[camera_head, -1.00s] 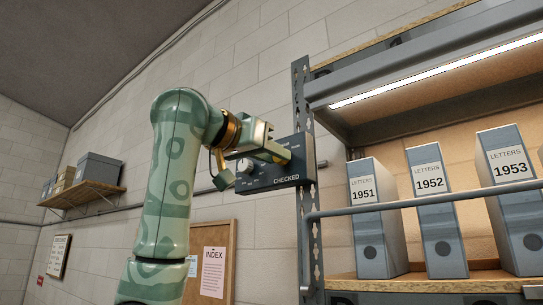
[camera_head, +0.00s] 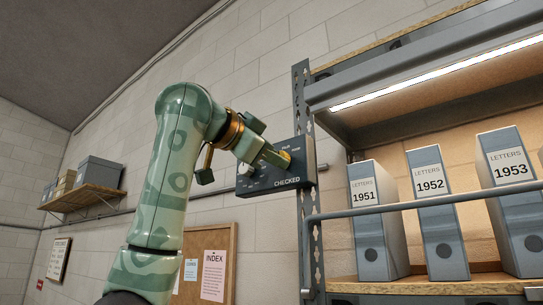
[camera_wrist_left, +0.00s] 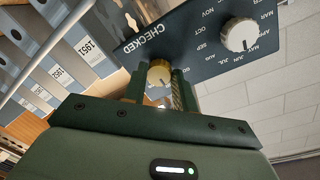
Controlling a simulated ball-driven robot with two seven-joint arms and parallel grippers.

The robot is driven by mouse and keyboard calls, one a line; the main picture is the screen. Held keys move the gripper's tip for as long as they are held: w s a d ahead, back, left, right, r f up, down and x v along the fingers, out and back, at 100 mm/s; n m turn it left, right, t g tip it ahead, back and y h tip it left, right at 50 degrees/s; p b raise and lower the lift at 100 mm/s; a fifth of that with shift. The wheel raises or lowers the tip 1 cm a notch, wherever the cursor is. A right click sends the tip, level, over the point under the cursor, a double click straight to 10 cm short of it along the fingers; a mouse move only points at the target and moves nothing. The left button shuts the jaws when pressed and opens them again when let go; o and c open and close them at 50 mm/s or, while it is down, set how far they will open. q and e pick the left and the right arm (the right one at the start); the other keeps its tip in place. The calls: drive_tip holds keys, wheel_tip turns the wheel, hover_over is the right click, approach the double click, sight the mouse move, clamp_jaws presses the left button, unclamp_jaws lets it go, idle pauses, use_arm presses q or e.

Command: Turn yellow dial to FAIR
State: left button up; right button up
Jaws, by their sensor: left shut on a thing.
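The dark panel (camera_head: 262,187) marked CHECKED is fixed by the rack post. Its yellow dial (camera_wrist_left: 160,74) sits between the fingers of my left gripper (camera_wrist_left: 158,92) in the left wrist view. The gripper is shut on the dial. In the head view my left gripper (camera_head: 277,159) reaches the panel's upper right part from the left, its hand slanting down to the right. Fingers hide most of the words around the yellow dial, so I cannot read its setting. A white dial (camera_wrist_left: 239,35) with month names sits beside it on the same panel. My right gripper is out of view.
A shelf rack stands at right, with a horizontal rail (camera_head: 430,200) in front of grey letter files (camera_head: 437,215). A cork board (camera_head: 233,250) hangs below the panel. A small wall shelf (camera_head: 85,190) with boxes is at far left.

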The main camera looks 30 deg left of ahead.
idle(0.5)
use_arm(q)
drive_tip(key=o, duration=1)
drive_tip(key=shift+c, duration=0.2)
drive_tip(key=shift+s, duration=0.1)
drive_tip(key=s+a+r+b, duration=0.1)
drive_tip(key=s+b, duration=0.6)
drive_tip(key=s, duration=0.9)
drive_tip(key=shift+a, duration=0.55)
